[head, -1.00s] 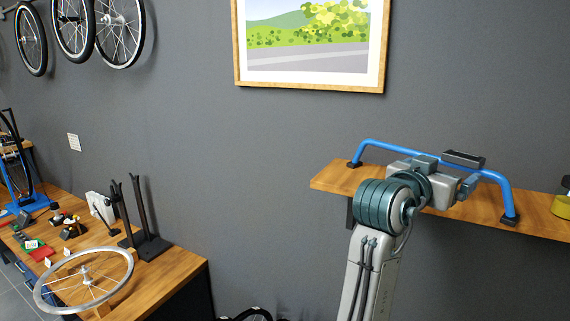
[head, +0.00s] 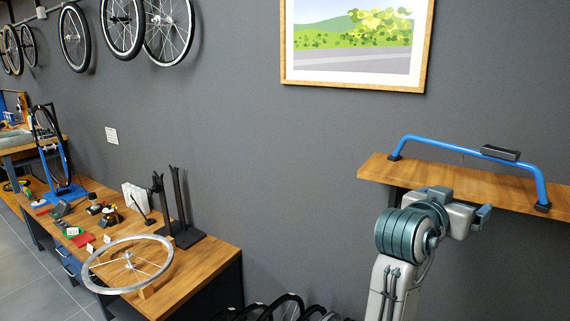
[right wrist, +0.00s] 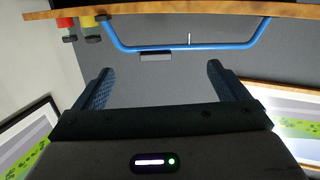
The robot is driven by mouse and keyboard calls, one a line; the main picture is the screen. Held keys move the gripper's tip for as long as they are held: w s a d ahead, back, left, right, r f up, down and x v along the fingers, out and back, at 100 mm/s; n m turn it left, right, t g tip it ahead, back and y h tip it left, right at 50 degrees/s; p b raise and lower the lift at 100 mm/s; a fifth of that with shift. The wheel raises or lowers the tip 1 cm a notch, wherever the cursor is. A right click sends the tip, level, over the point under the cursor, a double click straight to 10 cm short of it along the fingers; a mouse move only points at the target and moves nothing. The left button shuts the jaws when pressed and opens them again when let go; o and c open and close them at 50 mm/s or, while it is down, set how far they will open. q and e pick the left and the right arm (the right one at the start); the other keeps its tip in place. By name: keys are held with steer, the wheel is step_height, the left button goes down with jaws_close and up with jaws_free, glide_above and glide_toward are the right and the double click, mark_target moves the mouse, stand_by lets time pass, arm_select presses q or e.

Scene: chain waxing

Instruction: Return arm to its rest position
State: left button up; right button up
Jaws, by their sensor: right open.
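My right arm rises from the bottom right of the head view. Its gripper (head: 464,207) is in front of and below the wall shelf (head: 440,179), apart from the blue rail (head: 440,144) on it. In the right wrist view my right gripper (right wrist: 160,82) has its two dark fingers wide apart with nothing between them. The blue rail (right wrist: 188,49) with its dark block (right wrist: 155,57) shows beyond the fingertips. The left gripper is not in view.
A wooden bench (head: 205,257) at left carries a wheel rim (head: 90,277), black upright stands (head: 182,215) and small tools. Wheels hang on the wall above. Several dark tyres (head: 285,305) stand at the bottom middle. A framed picture (head: 425,60) hangs above the shelf.

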steer(key=s+f+n+g+y, duration=0.1)
steer(key=s+f+n+y, duration=0.3)
steer(key=f, duration=1)
steer(key=s+f+n+g+y, duration=0.1)
steer(key=s+f+n+y, duration=0.3)
steer(key=f, duration=1)
steer(key=s+a+f+n+g+y, duration=0.1)
steer(key=s+a+f+g+y, duration=0.15)
steer(key=s+f, duration=0.75)
steer(key=s+a+f+n+g+y, duration=0.25)
steer(key=s+f, duration=0.35)
steer(key=s, duration=0.9)
step_height(320, 180, down, 28)
steer(key=d+m+g, duration=0.1)
steer(key=d, duration=0.1)
steer(key=s+d+f+g, duration=0.1)
steer(key=s+f, duration=1.6)
steer(key=f, duration=0.4)
steer(key=shift+s+d+g, duration=0.3)
steer(key=shift+s+d, duration=0.1)
steer(key=shift+m, duration=0.25)
